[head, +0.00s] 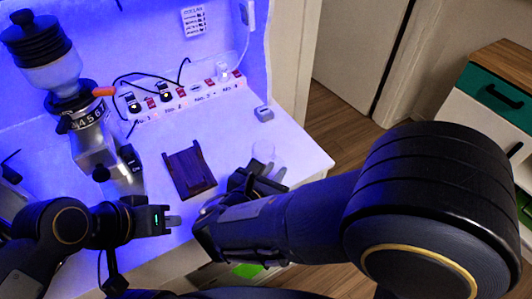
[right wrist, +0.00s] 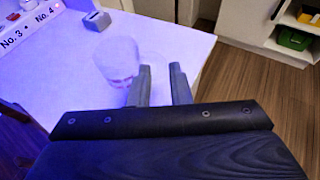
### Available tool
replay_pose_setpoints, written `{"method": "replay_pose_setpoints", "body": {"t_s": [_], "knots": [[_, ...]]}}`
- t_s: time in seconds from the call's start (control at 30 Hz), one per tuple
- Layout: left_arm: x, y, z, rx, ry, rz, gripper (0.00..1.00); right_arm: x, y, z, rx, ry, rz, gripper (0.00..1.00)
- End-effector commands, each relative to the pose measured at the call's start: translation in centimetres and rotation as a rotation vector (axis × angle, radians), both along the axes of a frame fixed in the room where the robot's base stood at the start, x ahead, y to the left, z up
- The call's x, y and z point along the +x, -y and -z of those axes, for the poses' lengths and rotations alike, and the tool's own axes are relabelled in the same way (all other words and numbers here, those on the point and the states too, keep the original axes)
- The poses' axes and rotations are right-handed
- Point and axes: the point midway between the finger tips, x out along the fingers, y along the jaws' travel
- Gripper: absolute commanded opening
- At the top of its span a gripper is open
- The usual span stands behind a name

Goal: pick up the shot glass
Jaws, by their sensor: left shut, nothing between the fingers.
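The shot glass (head: 263,151) is clear and stands upright on the white cabinet top, near its right side. It also shows in the right wrist view (right wrist: 115,60), left of the fingers and partly behind the left finger. My right gripper (head: 268,171) is just in front of the glass in the head view. In the right wrist view its two fingers (right wrist: 163,82) are apart with nothing seen between them. I cannot tell whether a finger touches the glass. My left gripper (head: 175,220) is shut and empty, at the front of the cabinet top, left of my right arm.
A dark wooden stand (head: 189,171) lies left of the glass. A small grey block (head: 263,114) sits behind it. A coffee grinder (head: 80,105) stands at the left. A power strip (head: 190,97) with cables runs along the back. The top's right edge is near the glass.

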Motion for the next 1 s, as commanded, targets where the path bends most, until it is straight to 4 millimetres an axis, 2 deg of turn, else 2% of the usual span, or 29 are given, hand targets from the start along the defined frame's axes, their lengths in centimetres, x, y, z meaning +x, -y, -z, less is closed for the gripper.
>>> {"method": "replay_pose_setpoints", "body": {"t_s": [0.4, 0.5, 0.73, 0.87, 1.0], "knots": [[0.0, 0.0, -0.8, 0.000, 0.000, 0.000, 0.00, 4.8, 2.3, 2.2, 0.002, -0.005, 0.008, 0.18], [0.0, 0.0, -0.8, 0.000, 0.000, 0.000, 0.00, 5.4, 2.5, 2.5, 0.003, -0.004, 0.006, 0.18], [0.0, 0.0, -0.8, 0.000, 0.000, 0.000, 0.00, 5.6, 2.6, 2.5, 0.005, -0.003, 0.006, 0.18], [0.0, 0.0, -0.8, 0.000, 0.000, 0.000, 0.00, 5.6, 2.6, 2.5, 0.005, -0.003, 0.006, 0.02], [0.0, 0.0, -0.8, 0.000, 0.000, 0.000, 0.00, 5.5, 2.6, 2.5, 0.005, -0.003, 0.006, 0.00]]}}
